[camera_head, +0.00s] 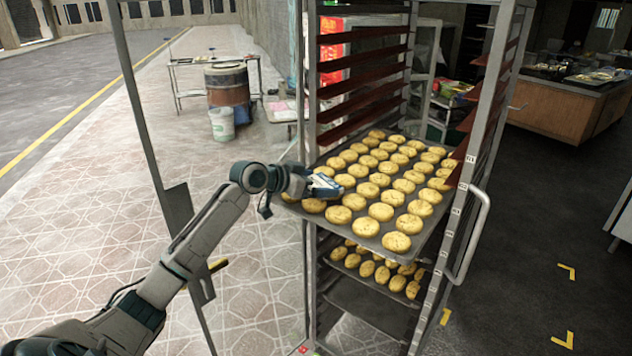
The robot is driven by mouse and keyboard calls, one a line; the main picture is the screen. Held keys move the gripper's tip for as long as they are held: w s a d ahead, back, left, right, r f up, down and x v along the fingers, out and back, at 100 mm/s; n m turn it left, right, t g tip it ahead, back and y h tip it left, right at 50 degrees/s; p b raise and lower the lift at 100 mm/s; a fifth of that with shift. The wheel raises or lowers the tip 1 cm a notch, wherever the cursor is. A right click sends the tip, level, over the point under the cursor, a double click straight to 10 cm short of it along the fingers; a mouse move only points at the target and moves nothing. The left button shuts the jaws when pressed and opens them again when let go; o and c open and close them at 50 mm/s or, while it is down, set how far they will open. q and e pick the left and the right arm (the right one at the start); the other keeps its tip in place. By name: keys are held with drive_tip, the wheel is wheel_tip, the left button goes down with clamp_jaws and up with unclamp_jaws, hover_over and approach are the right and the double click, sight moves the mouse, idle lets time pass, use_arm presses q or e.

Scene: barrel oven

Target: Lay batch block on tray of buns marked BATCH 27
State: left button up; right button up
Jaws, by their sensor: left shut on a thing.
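My left gripper (312,184) reaches in from the left to the near left edge of the upper tray of buns (372,243). It is shut on a small pale and blue thing (325,186), which appears to be the batch block. The block is just over the buns at the tray's left side; I cannot tell whether it touches them. Rows of round golden buns (381,212) cover the upper tray. A lower tray of smaller-looking buns (378,269) sits beneath it. I can read no BATCH 27 mark on either tray. My right gripper is not in view.
The trays stand in a tall metal rack (462,215) with uprights, empty dark shelves above and a side handle (478,240). A barrel (227,85) and white bucket (222,124) stand behind left. A wooden counter (560,105) is at the right. The paved floor at left is clear.

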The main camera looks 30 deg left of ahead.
use_arm(q)
drive_tip(key=o, duration=0.6)
drive_tip(key=shift+r+p, duration=0.3)
drive_tip(key=shift+r, duration=0.15)
drive_tip(key=b+v, duration=0.1)
drive_tip(key=v, duration=0.2)
drive_tip(key=b+v, duration=0.2)
drive_tip(key=v, duration=0.2)
drive_tip(key=shift+a+f, duration=0.2)
drive_tip(key=shift+s+a+r+b, duration=0.15)
drive_tip(key=shift+s+r+b, duration=0.15)
drive_tip(key=shift+s+b, duration=0.3)
drive_tip(key=shift+s+a+b, duration=0.1)
drive_tip(key=shift+s+b, duration=0.2)
drive_tip(key=shift+s, duration=0.05)
drive_tip(key=b+v, duration=0.1)
drive_tip(key=b, duration=0.3)
drive_tip(key=b+v, duration=0.2)
drive_tip(key=b, duration=0.2)
drive_tip(key=shift+w+r, duration=0.15)
drive_tip(key=shift+r, duration=0.05)
